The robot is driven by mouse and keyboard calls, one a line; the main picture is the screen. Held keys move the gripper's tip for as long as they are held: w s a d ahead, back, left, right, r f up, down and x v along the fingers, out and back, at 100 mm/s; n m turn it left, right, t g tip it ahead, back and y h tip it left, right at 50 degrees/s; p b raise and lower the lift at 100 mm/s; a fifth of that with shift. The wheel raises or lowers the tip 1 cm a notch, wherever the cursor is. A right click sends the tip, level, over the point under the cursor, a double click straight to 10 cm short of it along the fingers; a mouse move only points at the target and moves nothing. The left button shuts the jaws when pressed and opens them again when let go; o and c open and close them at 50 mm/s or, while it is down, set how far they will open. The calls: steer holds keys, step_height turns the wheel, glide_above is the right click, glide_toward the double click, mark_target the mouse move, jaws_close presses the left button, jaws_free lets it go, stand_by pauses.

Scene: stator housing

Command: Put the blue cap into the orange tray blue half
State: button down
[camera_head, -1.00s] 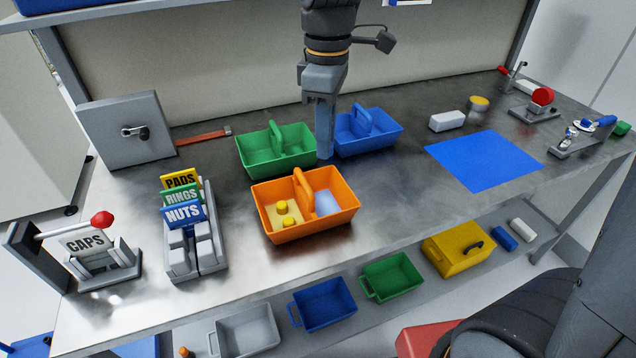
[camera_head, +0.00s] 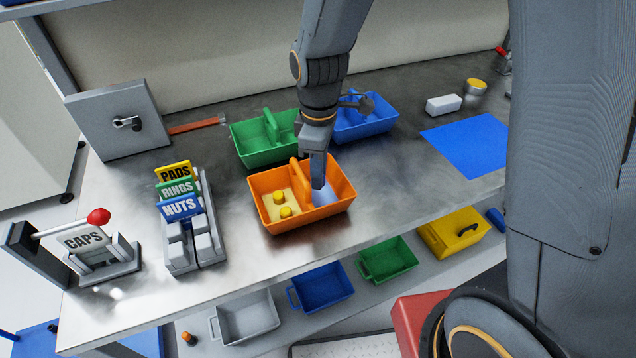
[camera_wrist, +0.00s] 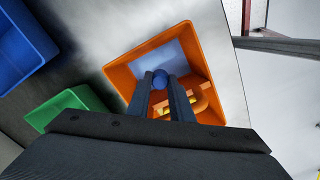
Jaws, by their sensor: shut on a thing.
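The orange tray (camera_head: 262,212) sits on the metal bench, its handle running across the middle. Its left half has a yellowish floor with two yellow caps (camera_head: 285,212) in it; its right half has a blue floor (camera_head: 326,197). My gripper (camera_head: 318,187) points down into the blue half, beside the handle. In the wrist view my gripper (camera_wrist: 165,84) is shut on the round blue cap (camera_wrist: 160,78), which shows between the fingertips over the pale blue floor. The head view hides the cap behind the fingers. Whether the cap touches the floor, I cannot tell.
A green tray (camera_head: 240,150) and a blue tray (camera_head: 380,128) stand behind the orange one. A rack with PADS, RINGS and NUTS signs (camera_head: 180,207) and a CAPS stand (camera_head: 85,240) are at left. A blue mat (camera_head: 470,145) lies flat at right.

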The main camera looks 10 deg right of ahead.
mark_target(319, 196)
steer(key=shift+f+p, duration=0.4)
steer(key=shift+f, duration=1.75)
steer(key=shift+f, duration=0.2)
steer(key=c, duration=1.6)
jaws_free()
steer(key=shift+r, duration=0.1)
